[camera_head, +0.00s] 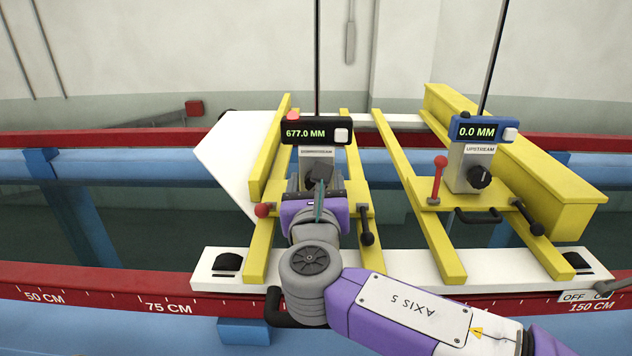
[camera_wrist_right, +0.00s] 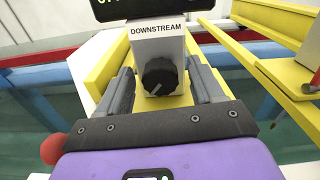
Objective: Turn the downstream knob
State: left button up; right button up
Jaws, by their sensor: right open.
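In the head view the block (camera_head: 317,157) sits below a black display (camera_head: 316,132) reading 677.0 MM, and my gripper largely hides the knob. My right gripper (camera_head: 316,186) is at the downstream block. In the right wrist view its open fingers (camera_wrist_right: 163,92) stand on either side of the knob, with visible gaps and nothing held. My left gripper is not in view.
The upstream block (camera_head: 470,165) with its black knob (camera_head: 480,177) and 0.0 MM display (camera_head: 477,129) stands to the right. Yellow rails (camera_head: 418,200) flank the blocks. A red-knobbed lever (camera_head: 263,210) and a black-knobbed lever (camera_head: 367,238) lie beside my right gripper.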

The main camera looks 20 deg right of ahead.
jog(key=shift+w, duration=0.1)
jog(key=shift+c, duration=0.9)
jog(key=c, duration=0.9)
jog(key=shift+f+m+b, duration=0.15)
jog(key=shift+m+b, duration=0.15)
jog(key=o, duration=1.1)
jog(key=b+v, duration=0.1)
jog(key=v, duration=0.6)
jog(key=shift+s+a, duration=0.15)
jog(key=shift+s, duration=0.2)
